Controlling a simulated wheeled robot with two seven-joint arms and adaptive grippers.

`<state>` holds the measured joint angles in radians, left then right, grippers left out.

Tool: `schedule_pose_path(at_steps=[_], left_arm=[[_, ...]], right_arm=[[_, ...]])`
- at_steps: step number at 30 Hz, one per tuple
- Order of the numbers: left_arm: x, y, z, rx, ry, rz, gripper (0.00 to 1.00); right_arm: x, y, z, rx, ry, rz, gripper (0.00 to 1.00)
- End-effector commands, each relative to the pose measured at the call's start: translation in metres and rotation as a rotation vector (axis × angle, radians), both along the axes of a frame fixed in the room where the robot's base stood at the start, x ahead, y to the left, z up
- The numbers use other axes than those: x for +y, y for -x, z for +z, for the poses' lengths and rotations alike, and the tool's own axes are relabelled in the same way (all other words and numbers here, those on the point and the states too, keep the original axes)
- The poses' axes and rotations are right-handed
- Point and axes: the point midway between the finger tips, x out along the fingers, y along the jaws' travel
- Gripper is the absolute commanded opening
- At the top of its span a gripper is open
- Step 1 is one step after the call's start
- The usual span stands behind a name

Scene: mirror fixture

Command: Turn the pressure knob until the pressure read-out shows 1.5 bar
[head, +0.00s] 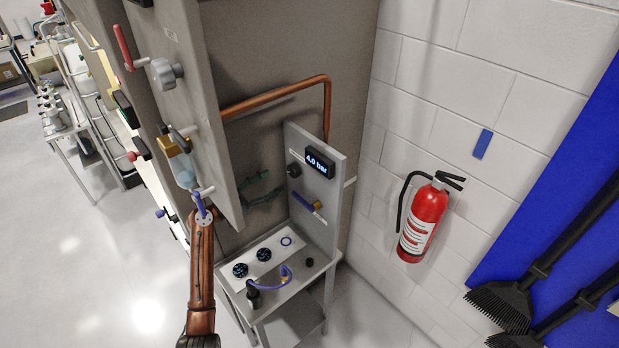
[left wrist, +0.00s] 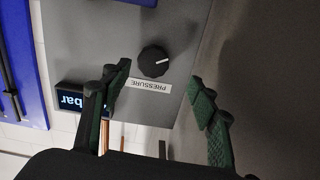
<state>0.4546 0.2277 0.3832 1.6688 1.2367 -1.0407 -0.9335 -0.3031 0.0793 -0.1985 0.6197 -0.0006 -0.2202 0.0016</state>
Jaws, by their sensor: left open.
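The pressure read-out (head: 320,163) on the grey upright panel shows 4.0 bar. In the left wrist view the read-out (left wrist: 72,99) is upside down and partly hidden by a finger. The round black pressure knob (head: 294,170) sits just left of it. In the left wrist view the knob (left wrist: 153,61) has a white pointer line and an upside-down PRESSURE label (left wrist: 150,86). My left gripper (head: 264,187) is open in front of the panel, partly hidden by a grey plate. Its green-padded fingers are apart on either side of the knob's line, without visible contact. My right gripper is not in view.
A large grey plate (head: 210,110) with valves and handles stands close left of my gripper. A copper pipe (head: 275,95) runs above. A small table (head: 325,262) with gauges stands below. A red extinguisher (head: 424,222) hangs on the right wall.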

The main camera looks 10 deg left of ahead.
Motion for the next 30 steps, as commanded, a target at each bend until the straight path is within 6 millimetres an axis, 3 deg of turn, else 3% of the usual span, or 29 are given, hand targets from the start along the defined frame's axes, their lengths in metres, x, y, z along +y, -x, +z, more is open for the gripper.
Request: schedule_pose_path(at_steps=[6,12,26,30], left_arm=[[-0.035,-0.030,0.006,-0.003,0.006,-0.022,0.54],[-0.054,-0.053,0.005,-0.002,0.004,-0.023,0.54],[-0.061,-0.064,0.001,-0.001,0.001,-0.019,0.54],[-0.060,-0.064,0.001,-0.001,0.001,-0.019,0.45]], right_arm=[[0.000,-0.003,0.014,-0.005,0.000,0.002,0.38],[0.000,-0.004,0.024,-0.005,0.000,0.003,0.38],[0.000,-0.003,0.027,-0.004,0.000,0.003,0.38],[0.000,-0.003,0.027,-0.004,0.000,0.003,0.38]])
